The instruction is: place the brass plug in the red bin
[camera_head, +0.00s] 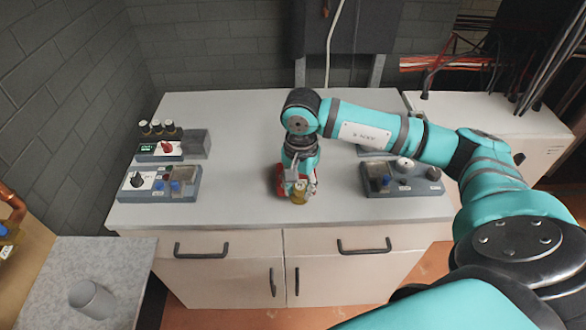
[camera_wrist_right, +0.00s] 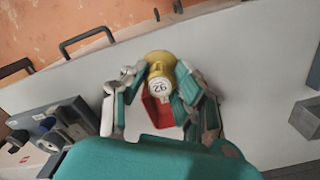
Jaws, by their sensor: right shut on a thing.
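My right gripper (camera_head: 298,186) is over the middle of the white cabinet top, pointing down. It is shut on the brass plug (camera_head: 299,196), a yellow piece. The right wrist view shows the plug (camera_wrist_right: 160,72) between the two fingers of the gripper (camera_wrist_right: 161,85), with its white, numbered end facing the camera. The red bin (camera_wrist_right: 158,110) shows below the plug in that view, mostly hidden by the gripper. In the head view the bin (camera_head: 280,187) peeks out behind the gripper. I cannot tell whether the plug touches the bin. My left gripper is not in view.
Grey control boxes stand on the cabinet top (camera_head: 235,130) at the left (camera_head: 160,184) and right (camera_head: 403,181). Dark-topped cylinders (camera_head: 157,128) stand at the back left. A grey cylinder (camera_head: 92,299) is on a separate worktop at the lower left. The cabinet top around the bin is clear.

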